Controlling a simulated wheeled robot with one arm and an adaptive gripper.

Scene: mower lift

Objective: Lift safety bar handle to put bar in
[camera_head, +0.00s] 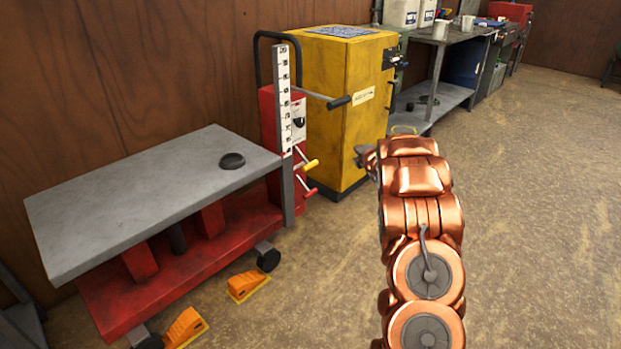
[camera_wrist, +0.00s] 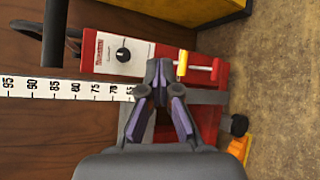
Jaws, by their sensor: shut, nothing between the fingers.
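The mower lift has a grey platform (camera_head: 130,190) over a red base, with a red control box (camera_head: 268,125) and a numbered scale post (camera_head: 284,95) at its right end. Low on the box are a yellow-gripped lever (camera_head: 309,165) and a red-gripped lever (camera_head: 307,192); I cannot tell which is the safety bar handle. The wrist view shows the yellow grip (camera_wrist: 183,63) and red grip (camera_wrist: 216,69) just right of my gripper (camera_wrist: 159,68). My gripper is shut and empty, apart from both levers. In the head view it is left of my copper arm (camera_head: 367,158).
A black-gripped bar (camera_head: 338,102) sticks out right from the lift's top. A yellow cabinet (camera_head: 345,120) stands close behind, with a workbench (camera_head: 440,85) beyond. Orange chocks (camera_head: 247,286) lie by the lift's wheels. The floor at right is clear.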

